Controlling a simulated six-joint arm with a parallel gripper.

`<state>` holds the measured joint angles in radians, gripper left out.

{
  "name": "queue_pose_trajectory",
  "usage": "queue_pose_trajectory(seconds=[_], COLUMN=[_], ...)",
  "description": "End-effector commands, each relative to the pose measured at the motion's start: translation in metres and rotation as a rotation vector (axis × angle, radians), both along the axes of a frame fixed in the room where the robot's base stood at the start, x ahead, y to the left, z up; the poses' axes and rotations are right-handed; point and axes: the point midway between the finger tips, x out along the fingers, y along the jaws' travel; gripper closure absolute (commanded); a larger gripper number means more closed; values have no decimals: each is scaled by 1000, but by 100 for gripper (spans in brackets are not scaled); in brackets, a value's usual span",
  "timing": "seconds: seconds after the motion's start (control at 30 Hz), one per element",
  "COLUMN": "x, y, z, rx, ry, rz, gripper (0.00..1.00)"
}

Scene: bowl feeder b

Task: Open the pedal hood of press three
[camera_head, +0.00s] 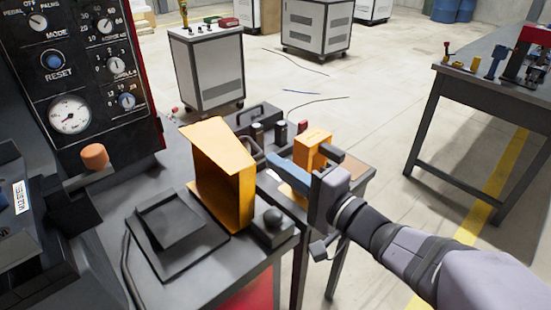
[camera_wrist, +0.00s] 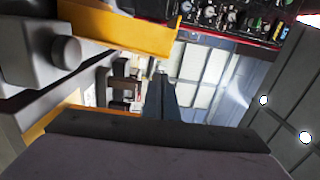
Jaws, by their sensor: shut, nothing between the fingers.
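The orange pedal hood (camera_head: 224,172) stands raised and nearly upright in the head view, at the right side of the black pedal (camera_head: 175,226). The pedal's top is uncovered. Part of what looks like the hood (camera_wrist: 125,28) crosses the top left of the wrist view. My gripper (camera_head: 272,160) is just right of the hood in the head view, its fingers pointing left toward it. The fingers (camera_wrist: 160,82) are shut and empty in the wrist view. A gap seems to lie between fingers and hood; I cannot tell its exact depth.
A grey box with a dark round knob (camera_head: 272,217) stands right of the hood. Behind my gripper are an orange box (camera_head: 312,148), dark cylinders and a black toolbox (camera_head: 262,117). The press control panel (camera_head: 85,75) rises at left. Open floor lies beyond.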

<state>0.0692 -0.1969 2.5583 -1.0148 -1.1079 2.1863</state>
Motion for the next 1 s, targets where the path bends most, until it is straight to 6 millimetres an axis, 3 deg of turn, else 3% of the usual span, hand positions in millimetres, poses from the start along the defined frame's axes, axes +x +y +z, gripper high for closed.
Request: queue_pose_trajectory(seconds=[0.4, 0.7, 1.0], x=[22, 18, 14], y=[-21, -41, -48], z=[-14, -28, -36], rx=[209, 424, 505], ry=[278, 457, 508], rz=[42, 46, 42], gripper=[100, 100, 100])
